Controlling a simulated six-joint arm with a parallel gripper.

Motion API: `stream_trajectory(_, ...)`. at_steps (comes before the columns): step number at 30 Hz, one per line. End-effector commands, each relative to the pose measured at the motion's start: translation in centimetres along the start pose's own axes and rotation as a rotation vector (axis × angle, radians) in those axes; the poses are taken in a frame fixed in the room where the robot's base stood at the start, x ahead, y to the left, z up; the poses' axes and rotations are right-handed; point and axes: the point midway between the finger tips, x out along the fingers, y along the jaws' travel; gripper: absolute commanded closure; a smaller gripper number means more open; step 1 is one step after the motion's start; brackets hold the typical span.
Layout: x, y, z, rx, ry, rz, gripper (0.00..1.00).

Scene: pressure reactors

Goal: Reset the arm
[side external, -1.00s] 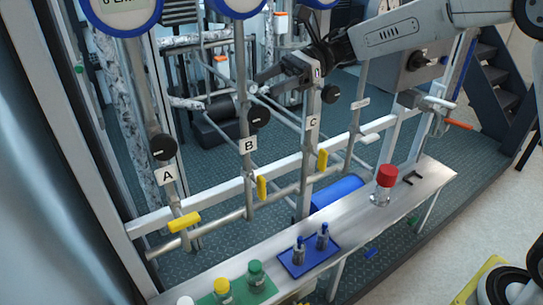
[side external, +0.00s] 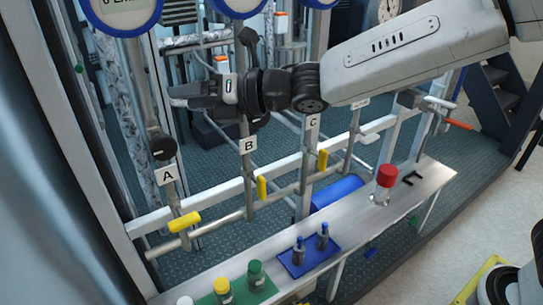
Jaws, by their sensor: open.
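My gripper (side external: 176,97) is at the upper left in the side external view, in front of the pipes between label A and label B. It points to the left and holds nothing that I can see. My arm reaches in from the upper right and hides part of the pipework and the black knob on pipe B. The black knob on pipe A (side external: 163,147) sits below the gripper, apart from it in the picture.
A metal shelf (side external: 350,217) carries a red-capped bottle (side external: 385,184), a blue tray (side external: 291,268) with two small vials and a green mat (side external: 238,294) with capped bottles. Yellow valve handles (side external: 184,222) stick out from the pipes. Blue-rimmed gauges (side external: 122,14) hang above.

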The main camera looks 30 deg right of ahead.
Motion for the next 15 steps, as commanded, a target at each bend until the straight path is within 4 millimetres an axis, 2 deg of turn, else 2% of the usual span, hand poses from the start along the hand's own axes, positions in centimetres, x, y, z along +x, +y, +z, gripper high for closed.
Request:
stream_trajectory(1, 0.0, 0.0, -1.5, 0.071, 0.019, -0.044, 0.32)
stream_trajectory(5, -0.4, -0.7, -5.6, 0.278, 0.068, -0.188, 0.32)
stream_trajectory(9, -1.6, -1.2, -10.0, 0.474, 0.124, -0.34, 0.32)
stream_trajectory(15, -3.8, -2.1, -14.6, 0.691, 0.176, -0.523, 0.32)
